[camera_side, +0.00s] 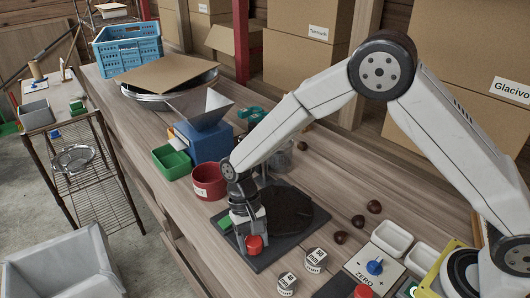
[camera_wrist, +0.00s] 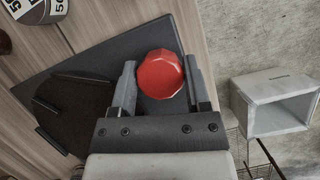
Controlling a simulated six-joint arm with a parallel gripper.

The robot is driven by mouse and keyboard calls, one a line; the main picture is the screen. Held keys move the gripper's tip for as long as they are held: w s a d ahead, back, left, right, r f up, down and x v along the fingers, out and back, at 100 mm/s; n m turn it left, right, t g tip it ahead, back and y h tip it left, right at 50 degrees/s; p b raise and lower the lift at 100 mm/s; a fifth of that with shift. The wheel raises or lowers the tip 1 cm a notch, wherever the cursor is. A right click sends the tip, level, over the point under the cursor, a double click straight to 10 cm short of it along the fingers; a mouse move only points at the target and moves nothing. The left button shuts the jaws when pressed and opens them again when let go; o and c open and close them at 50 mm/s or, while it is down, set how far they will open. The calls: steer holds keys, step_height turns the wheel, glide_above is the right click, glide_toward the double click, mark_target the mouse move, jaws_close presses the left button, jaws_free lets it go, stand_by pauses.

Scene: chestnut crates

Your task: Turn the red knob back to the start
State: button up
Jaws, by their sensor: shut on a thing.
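The red knob (camera_side: 254,244) stands at the front corner of a dark base plate (camera_side: 262,262). A dark round disc (camera_side: 289,209) lies on the same plate behind it. My gripper (camera_side: 247,226) points down at the knob in the side view. In the wrist view the faceted red knob (camera_wrist: 160,76) sits between the two fingers of my gripper (camera_wrist: 159,82), which is shut on it. I cannot make out a start mark.
A red cup (camera_side: 209,182) and a green box (camera_side: 171,161) stand left of the plate. Two white-topped pieces (camera_side: 316,260) and several chestnuts (camera_side: 358,221) lie to its right. A panel marked ZERO with a blue knob (camera_side: 375,267) is farther right. The bench edge is close in front.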

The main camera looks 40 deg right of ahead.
steer(key=n+h, duration=0.2)
steer(key=n, duration=0.4)
steer(key=shift+n, duration=0.3)
steer(key=n+h, duration=0.2)
steer(key=n, duration=0.3)
steer(key=shift+t, duration=0.4)
steer(key=o, duration=1.3)
steer(key=shift+v, duration=3.95)
steer(key=shift+s, duration=0.15)
